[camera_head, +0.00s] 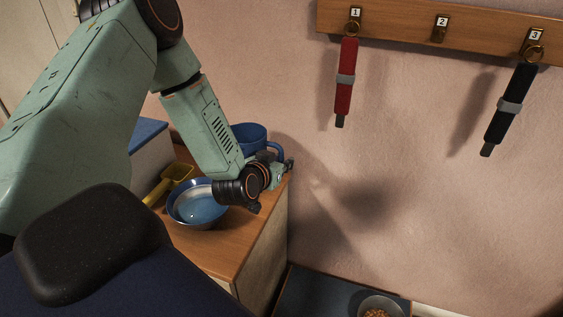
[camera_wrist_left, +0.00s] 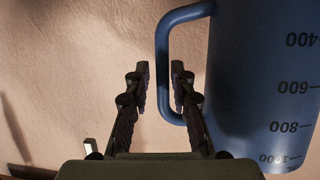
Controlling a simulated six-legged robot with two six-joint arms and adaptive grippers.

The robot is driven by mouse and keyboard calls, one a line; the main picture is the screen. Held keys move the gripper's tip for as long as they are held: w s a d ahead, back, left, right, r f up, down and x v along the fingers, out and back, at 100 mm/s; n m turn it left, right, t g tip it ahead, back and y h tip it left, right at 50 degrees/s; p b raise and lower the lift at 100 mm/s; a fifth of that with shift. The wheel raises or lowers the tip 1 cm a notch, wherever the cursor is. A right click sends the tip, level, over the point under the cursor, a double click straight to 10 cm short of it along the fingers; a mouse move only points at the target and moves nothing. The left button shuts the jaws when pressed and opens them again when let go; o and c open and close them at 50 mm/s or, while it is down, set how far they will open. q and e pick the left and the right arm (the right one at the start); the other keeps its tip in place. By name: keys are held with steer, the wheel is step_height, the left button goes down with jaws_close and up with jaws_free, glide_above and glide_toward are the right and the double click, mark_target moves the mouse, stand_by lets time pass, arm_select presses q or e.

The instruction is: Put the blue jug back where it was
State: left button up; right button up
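The blue jug (camera_head: 247,133) stands on the wooden cabinet top, partly hidden behind my left forearm in the head view. In the left wrist view the jug (camera_wrist_left: 245,85) fills the right side, with dark volume marks that read upside down. Its handle (camera_wrist_left: 163,90) loops out to the left. My left gripper (camera_head: 284,168) is at the handle. In the wrist view its fingers (camera_wrist_left: 161,88) stand apart on either side of the handle's upright bar, with narrow gaps visible, so it looks open around the handle. My right gripper is not in view.
A bowl with blue inside (camera_head: 198,207) and a yellow scoop (camera_head: 166,186) are close by on the cabinet top (camera_head: 225,252). A wall rack (camera_head: 400,18) has numbered hooks; red and black straps hang from 1 and 3. A bowl of brown bits (camera_head: 380,307) is low at right.

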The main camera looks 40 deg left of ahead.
arm_select(q)
steer(key=shift+o, duration=0.6)
steer(key=shift+s+a, duration=0.1)
steer(key=shift+s, duration=0.05)
steer(key=shift+w+f, duration=0.15)
steer(key=shift+w, duration=0.05)
steer(key=p+v, duration=0.5)
steer(key=v, duration=0.6)
steer(key=s+d+f+m+g+h, duration=0.2)
steer(key=s+d+f+g+h, duration=0.25)
steer(key=s+d+f, duration=0.45)
steer(key=s+d+f+g, duration=0.2)
steer(key=s, duration=0.3)
steer(key=s+d+f+g+y, duration=0.1)
steer(key=s+d+f+g, duration=0.1)
steer(key=s, duration=0.4)
steer(key=s+d+f+g, duration=0.1)
steer(key=s+f+g, duration=0.2)
steer(key=s+g, duration=0.1)
steer(key=shift+s+d, duration=0.4)
steer(key=shift+s, duration=0.45)
steer(key=shift+f+g+y, duration=0.2)
steer(key=shift+g+y, duration=0.05)
